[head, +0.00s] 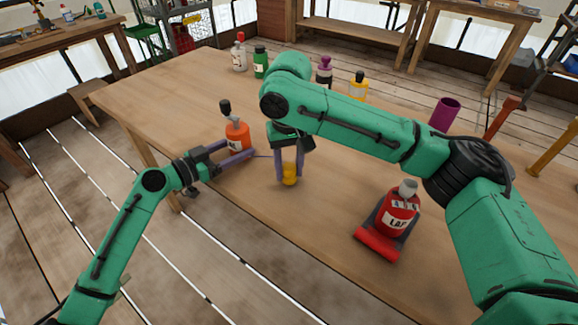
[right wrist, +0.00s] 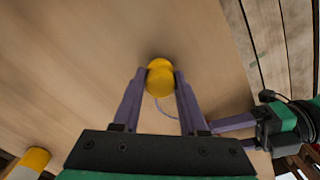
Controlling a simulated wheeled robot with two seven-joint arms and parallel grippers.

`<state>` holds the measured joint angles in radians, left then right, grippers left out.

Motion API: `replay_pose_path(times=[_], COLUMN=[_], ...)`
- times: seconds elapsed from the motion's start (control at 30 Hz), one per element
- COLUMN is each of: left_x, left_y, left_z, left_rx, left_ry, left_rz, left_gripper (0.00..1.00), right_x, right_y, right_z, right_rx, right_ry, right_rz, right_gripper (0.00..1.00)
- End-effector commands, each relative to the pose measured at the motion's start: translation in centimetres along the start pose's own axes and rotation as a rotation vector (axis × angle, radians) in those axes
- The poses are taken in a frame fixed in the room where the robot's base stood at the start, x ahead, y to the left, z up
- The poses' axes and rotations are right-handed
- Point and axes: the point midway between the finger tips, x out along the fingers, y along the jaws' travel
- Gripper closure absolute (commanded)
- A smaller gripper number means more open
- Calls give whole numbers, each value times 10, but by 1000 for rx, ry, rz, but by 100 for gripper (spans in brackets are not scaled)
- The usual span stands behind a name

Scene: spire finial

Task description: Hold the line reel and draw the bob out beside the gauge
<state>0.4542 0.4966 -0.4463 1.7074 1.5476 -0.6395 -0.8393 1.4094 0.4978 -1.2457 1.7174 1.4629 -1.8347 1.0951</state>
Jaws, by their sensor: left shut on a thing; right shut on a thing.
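An orange bottle-shaped body (head: 237,137) with a black top and pale label, seemingly the line reel, stands at the table's left edge. My left gripper (head: 240,156) is shut on it, one finger passing in front. A thin blue line runs right from there to the yellow bob (head: 289,173). My right gripper (head: 289,165) points down and is shut on the bob, apart from the reel. The right wrist view also shows the bob (right wrist: 160,78) between the fingertips, with the line curving off it. I cannot tell which object is the gauge.
A red labelled bottle (head: 397,214) on a dark and red stand is at the front right. A magenta cylinder (head: 445,113) stands farther back. Several bottles, including a green one (head: 260,62) and a yellow one (head: 358,87), line the back. Table between bob and red stand is clear.

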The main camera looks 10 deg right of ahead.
Motion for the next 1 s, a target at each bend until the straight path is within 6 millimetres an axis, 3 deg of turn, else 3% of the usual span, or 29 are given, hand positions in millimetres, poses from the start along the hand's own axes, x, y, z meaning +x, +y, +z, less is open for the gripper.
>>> replay_pose_path(times=[1.0], left_x=[0], left_y=[0], left_z=[0], left_rx=[0], left_ry=[-1], left_rz=[0], left_gripper=[60], right_x=[0], right_y=[38], right_z=[40], right_rx=[1], right_ry=[0], right_rz=[0], right_gripper=[100])
